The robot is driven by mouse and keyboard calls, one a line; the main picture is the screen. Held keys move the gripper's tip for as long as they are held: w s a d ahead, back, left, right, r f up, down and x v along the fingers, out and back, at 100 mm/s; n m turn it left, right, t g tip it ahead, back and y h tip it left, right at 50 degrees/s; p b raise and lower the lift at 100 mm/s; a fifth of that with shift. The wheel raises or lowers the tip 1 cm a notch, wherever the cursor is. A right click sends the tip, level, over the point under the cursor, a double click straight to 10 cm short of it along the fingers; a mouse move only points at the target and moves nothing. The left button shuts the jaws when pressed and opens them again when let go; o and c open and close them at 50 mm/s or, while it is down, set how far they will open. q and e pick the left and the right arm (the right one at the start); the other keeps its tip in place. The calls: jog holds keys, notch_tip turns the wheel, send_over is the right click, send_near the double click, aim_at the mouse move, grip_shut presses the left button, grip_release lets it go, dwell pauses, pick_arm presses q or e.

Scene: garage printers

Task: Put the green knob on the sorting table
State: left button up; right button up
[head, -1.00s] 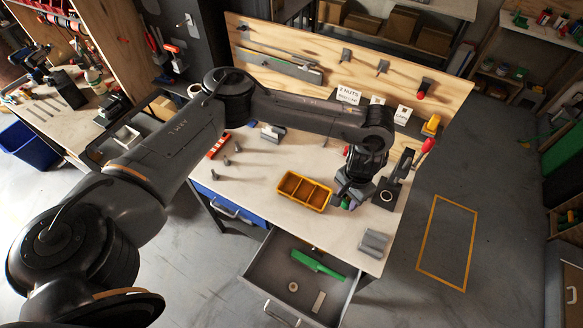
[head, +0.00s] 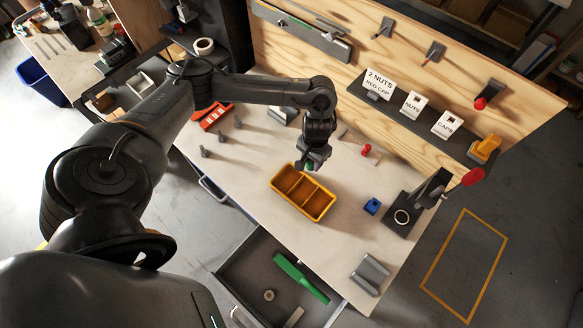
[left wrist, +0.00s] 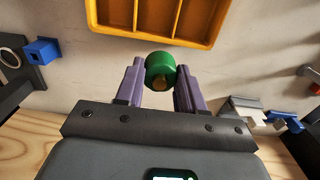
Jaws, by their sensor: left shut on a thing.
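The green knob (left wrist: 160,66) is round with a brass-coloured part beneath. It sits between the purple-grey fingers of my left gripper (left wrist: 160,85), which is shut on it. In the head view, the left gripper (head: 314,160) is over the light-topped table (head: 262,170), just behind the yellow divided tray (head: 319,205). There the knob is mostly hidden, with only a bit of green showing. The tray's compartments look empty. I cannot tell how high the knob is above the table. My right gripper is not in view.
A blue block (head: 372,206) and a black stand with a red-handled lever (head: 472,177) are right of the tray. A red knob (head: 366,149) lies behind. An open drawer (head: 247,268) juts out in front.

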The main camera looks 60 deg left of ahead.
pick_arm(q)
jog(key=shift+s+a+f, duration=0.25)
jog(key=shift+s+f, duration=0.1)
jog(key=shift+f, duration=0.3)
jog(key=shift+s+a+f+b, duration=0.2)
jog(key=shift+a+f+b, duration=0.65)
jog(key=shift+a+b, duration=0.1)
jog(key=b, duration=0.1)
send_over(289, 158)
notch_tip(289, 158, down, 5)
jog(key=shift+d+f, duration=0.1)
jog(key=shift+f, duration=2)
jog(key=shift+f, duration=0.15)
jog(key=o, duration=1)
